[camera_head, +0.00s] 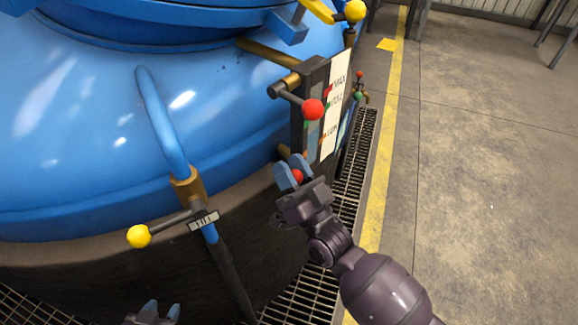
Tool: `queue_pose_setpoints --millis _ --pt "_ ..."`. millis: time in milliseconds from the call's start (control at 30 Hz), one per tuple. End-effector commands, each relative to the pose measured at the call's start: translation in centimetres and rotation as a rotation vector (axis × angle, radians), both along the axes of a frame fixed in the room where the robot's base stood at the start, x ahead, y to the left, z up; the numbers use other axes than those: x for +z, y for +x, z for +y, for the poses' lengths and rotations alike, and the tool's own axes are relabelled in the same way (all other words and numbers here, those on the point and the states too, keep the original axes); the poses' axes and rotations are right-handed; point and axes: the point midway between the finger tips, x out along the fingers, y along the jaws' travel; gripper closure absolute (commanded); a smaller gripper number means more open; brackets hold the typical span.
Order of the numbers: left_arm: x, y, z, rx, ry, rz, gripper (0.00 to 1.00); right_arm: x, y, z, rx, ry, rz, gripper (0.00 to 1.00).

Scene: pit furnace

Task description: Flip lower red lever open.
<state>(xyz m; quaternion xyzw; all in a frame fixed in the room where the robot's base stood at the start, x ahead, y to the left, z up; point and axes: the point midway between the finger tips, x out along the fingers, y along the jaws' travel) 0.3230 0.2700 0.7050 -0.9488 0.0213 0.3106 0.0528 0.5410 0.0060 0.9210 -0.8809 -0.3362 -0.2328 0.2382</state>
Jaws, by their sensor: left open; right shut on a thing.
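The lower red lever's ball knob (297,177) shows between the blue-grey fingertips of my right gripper (291,170), which is shut on it. The rest of that lever is mostly hidden behind the gripper. The upper red lever (312,110) has a red ball on a dark rod and sticks out above it, apart from the gripper. Both are at the dark gauge panel with the white, labelled face. My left gripper (160,311) is at the bottom edge, fingers apart and empty, well away from the levers.
A blue furnace vessel (80,110) fills the left. A yellow-knobbed lever (139,236) on a blue pipe (163,125) stands left of my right gripper. Another yellow knob (355,11) is at the top. Floor grating (305,295) runs below; open concrete floor (490,180) lies right.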

Motion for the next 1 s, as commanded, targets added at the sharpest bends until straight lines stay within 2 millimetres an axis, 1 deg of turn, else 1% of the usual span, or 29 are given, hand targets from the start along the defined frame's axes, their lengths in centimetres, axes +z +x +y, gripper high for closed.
queue_pose_setpoints --millis 300,333,400,667,767,867,1000 --pt "-0.1 0.0 0.0 0.001 -0.001 0.003 0.57 -0.1 0.0 0.0 0.0 -0.001 0.0 1.0" --pt "-0.1 0.0 0.0 0.001 -0.001 0.003 0.57 -0.1 0.0 0.0 0.0 -0.001 0.0 0.66" --pt "-0.2 0.0 -0.1 0.003 -0.002 0.003 0.57 -0.1 0.0 0.0 0.0 -0.001 0.0 0.57" --pt "-0.2 0.0 -0.3 0.011 -0.011 0.002 0.57 -0.1 0.0 0.0 -0.001 -0.001 0.0 0.57" --pt "-0.2 0.0 -0.3 0.011 -0.011 0.003 0.57 -0.4 -0.3 -0.2 -0.001 -0.001 0.001 0.57" --pt "-0.3 0.0 -0.3 0.01 -0.01 0.005 0.57 -1.0 -1.0 -0.8 -0.001 -0.002 0.001 0.57" --pt "-0.6 -0.1 -0.2 0.007 -0.008 0.009 0.57 -2.4 -2.6 -1.9 -0.002 -0.002 0.003 0.57"
